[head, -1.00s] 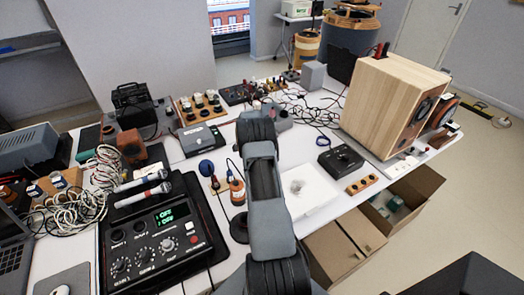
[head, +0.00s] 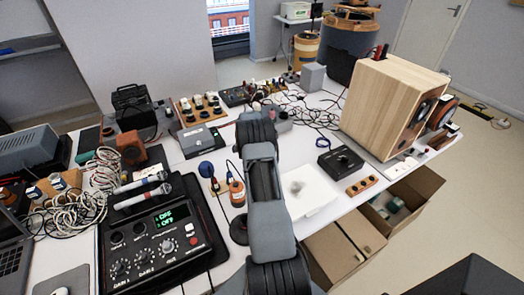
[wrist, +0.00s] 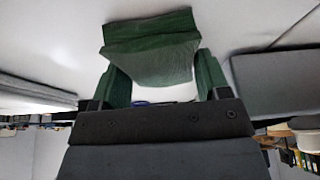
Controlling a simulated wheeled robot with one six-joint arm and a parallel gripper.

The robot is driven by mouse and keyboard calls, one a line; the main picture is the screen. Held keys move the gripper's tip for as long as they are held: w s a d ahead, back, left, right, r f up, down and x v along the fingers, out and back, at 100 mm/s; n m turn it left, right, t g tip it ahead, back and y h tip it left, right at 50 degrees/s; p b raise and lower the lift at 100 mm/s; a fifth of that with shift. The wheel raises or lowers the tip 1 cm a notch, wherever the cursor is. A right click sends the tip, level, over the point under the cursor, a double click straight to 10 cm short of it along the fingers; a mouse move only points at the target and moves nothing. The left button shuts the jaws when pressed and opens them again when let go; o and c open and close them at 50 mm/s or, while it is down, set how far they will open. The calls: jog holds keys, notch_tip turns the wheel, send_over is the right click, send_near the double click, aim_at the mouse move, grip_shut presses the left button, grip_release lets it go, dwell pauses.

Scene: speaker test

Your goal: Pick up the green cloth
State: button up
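The green cloth (wrist: 152,50) shows in the wrist view as a folded, dark green block at the fingertips of my gripper (wrist: 162,72). The gripper's two fingers, also green, stand well apart. The cloth spans the gap between their tips and lies partly beyond them. Its edges seem to meet the tips, but I cannot tell whether they press on it. A pale surface shows around it. In the head view my arm hides the gripper and the cloth.
A wooden speaker (head: 385,105) stands on the right of the white table. A black mixer (head: 160,240) and white cables (head: 97,180) lie at the left. Two bottles and a black box (head: 340,160) flank my arm. Open cardboard boxes (head: 335,255) sit below the right edge.

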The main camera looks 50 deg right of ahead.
jog(key=shift+f, duration=0.55)
jog(key=c, duration=0.4)
jog(key=shift+r, duration=0.1)
jog(key=shift+s+r+p, duration=0.1)
jog(key=shift+r+p, duration=0.4)
jog(key=shift+p, duration=0.65)
notch_tip(320, 180, up, 10)
jog(key=p, duration=0.2)
